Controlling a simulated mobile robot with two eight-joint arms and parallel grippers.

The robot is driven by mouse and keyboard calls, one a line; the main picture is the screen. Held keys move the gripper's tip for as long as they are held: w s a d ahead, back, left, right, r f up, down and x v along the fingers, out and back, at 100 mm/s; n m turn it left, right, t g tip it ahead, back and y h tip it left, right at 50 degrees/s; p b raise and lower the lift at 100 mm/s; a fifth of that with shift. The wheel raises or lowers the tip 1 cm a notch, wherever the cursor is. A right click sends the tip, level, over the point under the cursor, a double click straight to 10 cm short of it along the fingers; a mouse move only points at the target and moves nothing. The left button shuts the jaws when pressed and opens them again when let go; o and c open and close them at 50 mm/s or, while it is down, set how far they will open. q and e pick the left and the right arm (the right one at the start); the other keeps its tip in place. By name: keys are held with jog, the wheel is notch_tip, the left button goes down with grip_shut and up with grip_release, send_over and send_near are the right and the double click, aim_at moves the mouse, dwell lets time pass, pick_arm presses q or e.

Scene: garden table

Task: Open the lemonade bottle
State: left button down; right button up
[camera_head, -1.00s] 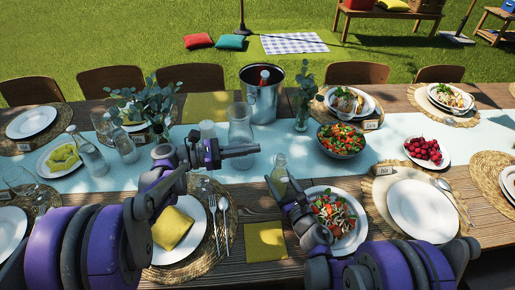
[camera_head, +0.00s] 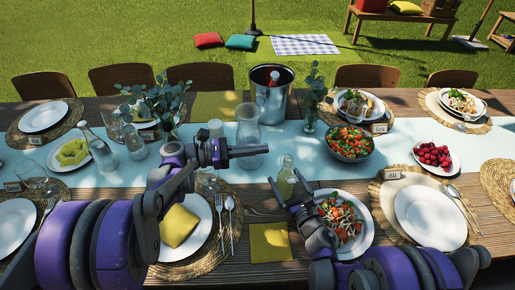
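The lemonade bottle (camera_head: 286,181) is a small clear bottle with pale yellow liquid. It stands upright near the front of the table, at the edge of the pale blue runner. My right gripper (camera_head: 287,191) reaches up to it from the front; its fingers are spread, with the bottle's lower part between them. Contact is not clear. My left gripper (camera_head: 258,150) is up and left of the bottle, pointing right, in front of the glass pitcher. Its fingers overlap from this angle, so its opening is hard to judge. It appears to hold nothing.
A glass pitcher (camera_head: 248,128) and metal ice bucket (camera_head: 272,102) stand behind the grippers. A salad plate (camera_head: 352,246) is close to the right of my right gripper. A yellow napkin (camera_head: 269,243) lies in front. A salad bowl (camera_head: 347,143) stands behind right.

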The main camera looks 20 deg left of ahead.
pick_arm(q)
jog(key=shift+f+b, duration=0.75)
jog(key=shift+f, duration=0.05)
pick_arm(e)
jog(key=v, duration=1)
jog(key=shift+s+d, duration=0.25)
jog(key=shift+d, duration=0.05)
